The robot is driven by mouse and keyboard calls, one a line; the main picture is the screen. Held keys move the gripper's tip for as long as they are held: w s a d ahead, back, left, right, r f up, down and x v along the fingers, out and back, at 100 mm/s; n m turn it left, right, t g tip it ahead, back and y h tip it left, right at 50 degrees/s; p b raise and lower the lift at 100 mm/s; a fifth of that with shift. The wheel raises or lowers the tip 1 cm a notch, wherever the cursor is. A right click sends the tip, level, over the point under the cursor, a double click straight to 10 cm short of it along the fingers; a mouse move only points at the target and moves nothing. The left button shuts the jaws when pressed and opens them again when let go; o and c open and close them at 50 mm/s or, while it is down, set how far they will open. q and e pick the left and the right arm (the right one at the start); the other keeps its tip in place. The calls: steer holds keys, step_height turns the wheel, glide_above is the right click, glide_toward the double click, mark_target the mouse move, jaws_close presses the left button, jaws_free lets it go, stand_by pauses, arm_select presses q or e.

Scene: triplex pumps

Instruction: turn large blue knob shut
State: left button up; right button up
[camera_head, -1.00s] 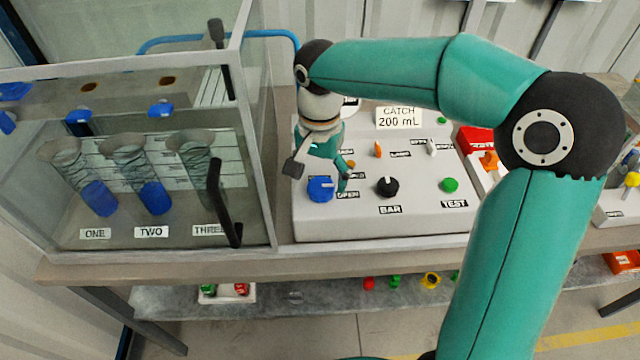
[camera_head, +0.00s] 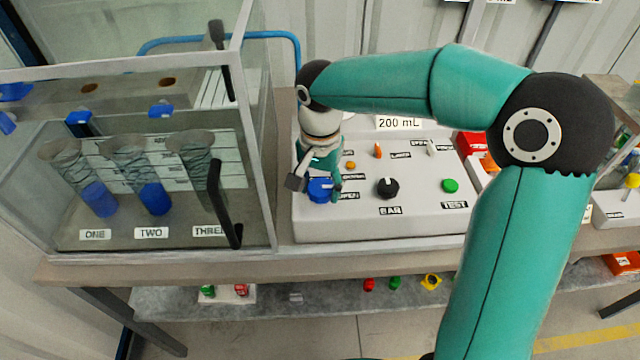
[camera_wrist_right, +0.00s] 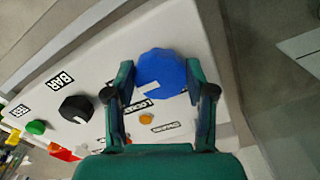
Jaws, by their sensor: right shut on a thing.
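The large blue knob (camera_head: 321,190) is at the front left of the white control panel (camera_head: 430,224). My right gripper (camera_head: 316,187) has come down around it from above, one finger on each side. In the right wrist view the blue knob (camera_wrist_right: 160,72) sits between the two fingertips, with a pale mark on its near edge. The right gripper (camera_wrist_right: 160,88) is shut on it. Part of the knob's OPEN label is covered by a finger in the head view. My left gripper is not in view.
A black BAR knob (camera_head: 388,187) and a green TEST button (camera_head: 450,185) are to the right on the panel. A clear-walled cabinet with a black handle (camera_head: 222,203) and several blue-filled tubes stands close on the left. Small coloured parts lie on the lower shelf.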

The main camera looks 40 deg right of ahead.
steer(key=shift+n, duration=0.3)
steer(key=n, duration=0.3)
steer(key=shift+n, duration=0.3)
steer(key=n, duration=0.4)
steer(key=shift+d+r+p, duration=0.1)
steer(key=shift+d+p, duration=0.05)
steer(key=shift+p, duration=0.15)
steer(key=n, duration=0.5)
steer(key=shift+d+p, duration=0.1)
steer(key=shift+p, duration=0.2)
steer(key=n, duration=0.4)
steer(key=shift+d+n+p, duration=0.1)
steer(key=shift+n+p, duration=0.2)
steer(key=o, duration=1.2)
steer(key=shift+c, duration=0.2)
